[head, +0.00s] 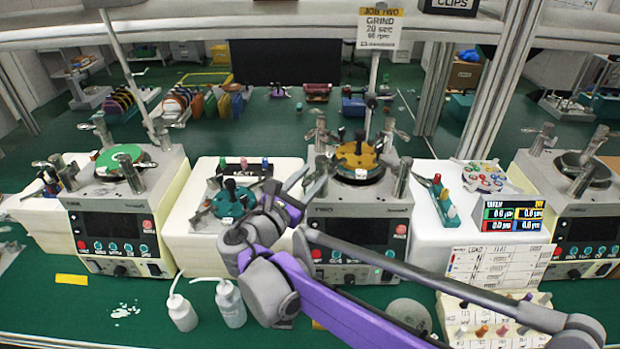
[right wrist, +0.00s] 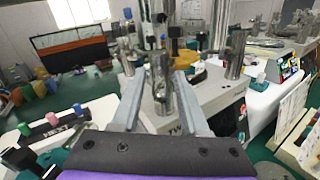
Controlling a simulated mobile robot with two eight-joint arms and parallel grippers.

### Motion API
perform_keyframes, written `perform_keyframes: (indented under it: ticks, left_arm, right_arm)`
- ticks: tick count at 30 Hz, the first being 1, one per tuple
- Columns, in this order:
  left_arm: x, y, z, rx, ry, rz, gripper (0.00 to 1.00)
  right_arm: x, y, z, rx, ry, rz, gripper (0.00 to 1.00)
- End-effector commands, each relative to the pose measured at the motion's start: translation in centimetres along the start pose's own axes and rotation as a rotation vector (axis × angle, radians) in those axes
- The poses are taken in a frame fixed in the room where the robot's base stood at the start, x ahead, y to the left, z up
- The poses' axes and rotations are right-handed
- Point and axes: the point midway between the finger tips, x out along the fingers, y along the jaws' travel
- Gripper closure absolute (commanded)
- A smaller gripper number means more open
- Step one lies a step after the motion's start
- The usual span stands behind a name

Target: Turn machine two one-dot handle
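Machine two (head: 350,232) stands in the middle of the row, with a dark front panel and an orange-yellow top plate (head: 358,158). Upright metal posts with lever handles stand at its top corners. My right gripper (head: 303,184) is at its left front corner. In the right wrist view the two grey fingers (right wrist: 160,98) are spread, with a metal handle post (right wrist: 159,72) between them and gaps on both sides. The right gripper holds nothing. I cannot make out any dot marks on the handles. My left gripper is not in view.
A green-topped machine (head: 115,215) stands left and another machine (head: 575,200) right. A white stand with a teal fixture (head: 230,200) is beside machine two. Two wash bottles (head: 230,303) stand in front.

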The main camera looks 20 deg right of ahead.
Motion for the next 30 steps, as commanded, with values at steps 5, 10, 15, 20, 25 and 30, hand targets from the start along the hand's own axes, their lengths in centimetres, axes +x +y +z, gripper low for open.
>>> perform_keyframes:
  ticks: [5,10,15,20,25,30]
  left_arm:
    - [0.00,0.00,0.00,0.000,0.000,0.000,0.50]
    - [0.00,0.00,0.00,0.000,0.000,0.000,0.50]
    - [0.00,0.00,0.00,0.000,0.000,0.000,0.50]
    - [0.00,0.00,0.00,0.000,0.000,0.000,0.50]
    - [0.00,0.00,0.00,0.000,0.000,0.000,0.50]
    - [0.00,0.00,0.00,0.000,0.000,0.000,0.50]
  right_arm:
    - [-0.03,-0.01,0.00,0.000,0.000,0.000,0.91]
    - [-0.04,-0.01,0.00,0.000,0.000,0.000,1.00]
    - [-0.04,-0.01,0.00,0.000,0.000,0.000,1.00]
    - [-0.04,-0.01,0.00,0.000,0.000,0.000,1.00]
    - [-0.04,-0.01,0.00,0.000,0.000,0.000,1.00]
    - [-0.04,-0.01,-0.01,0.000,0.000,0.000,1.00]
